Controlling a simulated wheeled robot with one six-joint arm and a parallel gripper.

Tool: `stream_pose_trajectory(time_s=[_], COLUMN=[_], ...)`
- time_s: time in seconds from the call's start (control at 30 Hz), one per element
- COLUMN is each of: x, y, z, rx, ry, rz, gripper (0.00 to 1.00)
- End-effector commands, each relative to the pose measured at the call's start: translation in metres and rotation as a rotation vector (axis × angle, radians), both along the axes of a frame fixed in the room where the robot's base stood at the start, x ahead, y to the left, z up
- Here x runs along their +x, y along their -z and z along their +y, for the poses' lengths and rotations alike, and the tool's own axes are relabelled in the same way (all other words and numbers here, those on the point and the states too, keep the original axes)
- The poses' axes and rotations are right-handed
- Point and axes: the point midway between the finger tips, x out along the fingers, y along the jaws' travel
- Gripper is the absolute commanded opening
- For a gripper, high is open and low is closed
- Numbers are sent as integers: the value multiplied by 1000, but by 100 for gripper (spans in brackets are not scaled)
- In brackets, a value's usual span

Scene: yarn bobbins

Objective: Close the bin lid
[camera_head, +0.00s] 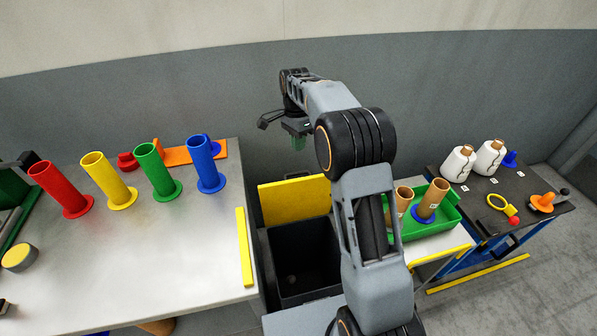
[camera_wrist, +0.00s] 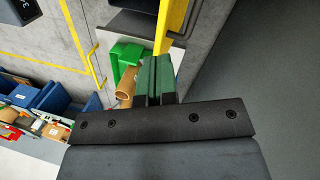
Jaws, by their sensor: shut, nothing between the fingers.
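The bin (camera_head: 305,262) is a dark open box between the two light tables. Its yellow lid (camera_head: 294,200) stands raised at the bin's back edge, so the bin's inside shows. A small pale thing lies at the bottom of the bin. My gripper (camera_head: 298,142) is above and behind the raised lid, apart from it in the head view. Its green fingers show in the wrist view (camera_wrist: 155,78), shut and empty. My arm hides the right side of the bin.
Red, yellow, green and blue tubes (camera_head: 160,175) stand on the left table (camera_head: 150,260). A green crate (camera_head: 440,222) with brown tubes is on the right. A dark table (camera_head: 480,205) holds white bobbins. A grey wall (camera_head: 200,105) is behind.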

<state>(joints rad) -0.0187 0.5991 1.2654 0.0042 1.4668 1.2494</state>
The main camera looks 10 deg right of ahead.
Motion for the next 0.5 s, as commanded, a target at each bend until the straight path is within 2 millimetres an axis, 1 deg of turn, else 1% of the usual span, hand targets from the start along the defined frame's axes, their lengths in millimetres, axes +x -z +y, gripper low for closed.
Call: stream_pose_trajectory(time_s=[0.03, 0.1, 0.2, 0.33, 0.5], x=[11, 22, 32, 39, 37], y=[10, 23, 36, 49, 66], z=[0, -1, -2, -2, -3], rx=[-13, -32, -55, -76, -88], ry=[61, 138, 226, 296, 329], rz=[29, 60, 93, 119, 134], gripper=[0, 0, 0, 0, 0])
